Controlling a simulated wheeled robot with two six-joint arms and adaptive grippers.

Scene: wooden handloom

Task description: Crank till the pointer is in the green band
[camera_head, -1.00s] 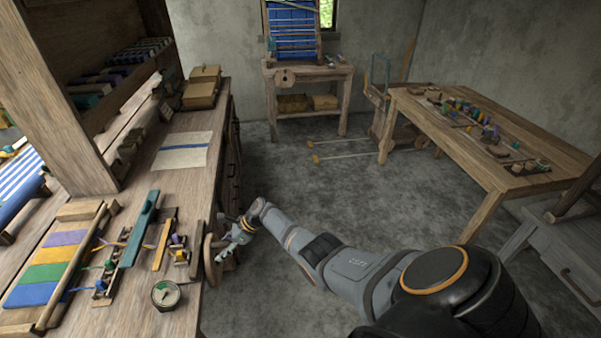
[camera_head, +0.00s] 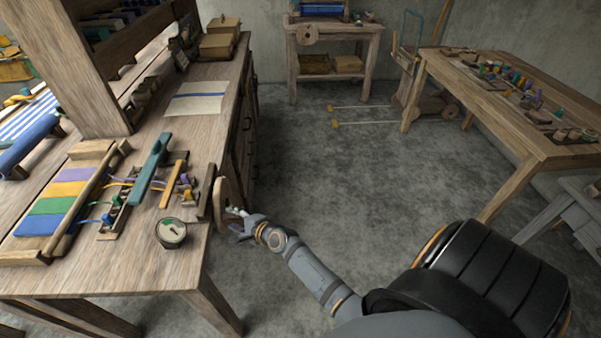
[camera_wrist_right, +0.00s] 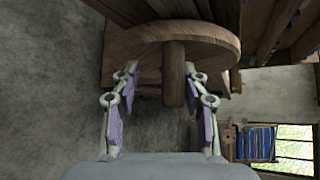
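A round wooden crank wheel (camera_head: 221,203) is on the right edge of the left workbench. In the right wrist view, the wheel (camera_wrist_right: 215,45) fills the top middle, with its peg handle (camera_wrist_right: 174,80) pointing toward me. My right gripper (camera_head: 236,218) is at the wheel. In the wrist view its fingers (camera_wrist_right: 162,82) are open, one on each side of the peg; a gap shows on the left, and the right finger is close to it. A round dial (camera_head: 171,231) with a pale face stands at the bench corner; its pointer and green band are too small to read. My left gripper is not in view.
A small loom with coloured cloth strips (camera_head: 70,190) lies on the left workbench (camera_head: 228,90) beside the dial. A table with several spools (camera_head: 510,80) stands at the right. The grey floor (camera_head: 330,170) between is mostly clear, with two thin sticks (camera_head: 370,123) lying on it.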

